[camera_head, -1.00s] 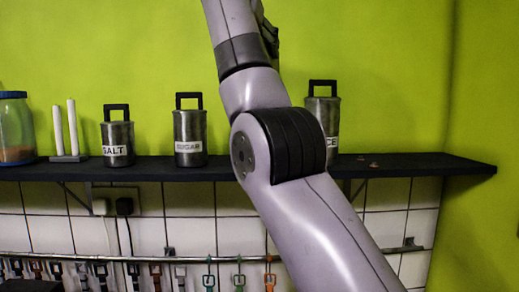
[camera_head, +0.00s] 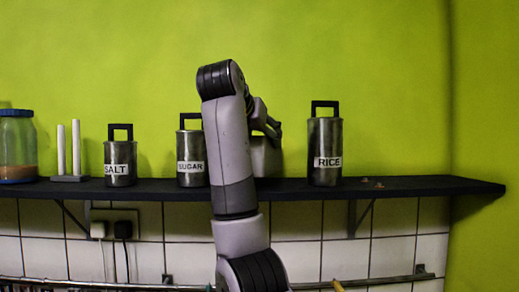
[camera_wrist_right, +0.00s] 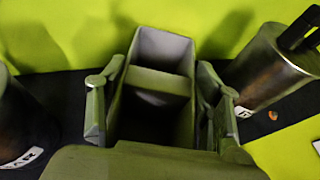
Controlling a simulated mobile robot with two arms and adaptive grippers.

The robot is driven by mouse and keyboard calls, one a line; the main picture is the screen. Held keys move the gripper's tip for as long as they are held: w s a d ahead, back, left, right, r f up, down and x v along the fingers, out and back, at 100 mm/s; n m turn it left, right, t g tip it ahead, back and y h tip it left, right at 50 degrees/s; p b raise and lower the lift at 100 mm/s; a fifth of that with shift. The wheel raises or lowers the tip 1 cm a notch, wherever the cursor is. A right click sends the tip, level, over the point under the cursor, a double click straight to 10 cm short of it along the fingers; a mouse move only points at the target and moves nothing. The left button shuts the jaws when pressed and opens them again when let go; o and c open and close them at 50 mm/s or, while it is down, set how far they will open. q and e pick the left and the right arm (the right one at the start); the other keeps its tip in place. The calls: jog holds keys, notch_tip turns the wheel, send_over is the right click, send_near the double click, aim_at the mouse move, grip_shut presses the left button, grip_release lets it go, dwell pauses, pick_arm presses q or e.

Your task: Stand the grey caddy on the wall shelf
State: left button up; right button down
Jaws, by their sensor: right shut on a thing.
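The grey caddy (camera_head: 266,160) is an open-topped box between the sugar tin and the rice tin, at the wall shelf (camera_head: 420,187). My arm hides its left part in the head view. My right gripper (camera_head: 268,128) is at its upper part, shut on it. In the right wrist view the fingers clasp both sides of the caddy (camera_wrist_right: 160,50), which looks upright, with a divider inside. Its base is at shelf height; I cannot tell whether it touches the shelf. My left gripper is out of view.
The sugar tin (camera_head: 190,155) is close to its left and the rice tin (camera_head: 325,152) to its right. A salt tin (camera_head: 120,162), white candles (camera_head: 76,148) and a jar (camera_head: 17,145) stand further left. Small brown bits (camera_head: 372,183) lie right of the rice tin.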

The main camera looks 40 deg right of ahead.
aim_at(260, 148)
notch_tip(260, 148, down, 3)
jog(key=shift+r, duration=0.15)
jog(key=shift+f, duration=0.2)
jog(key=shift+c, duration=2.4)
grip_release()
jog(key=shift+a, duration=0.1)
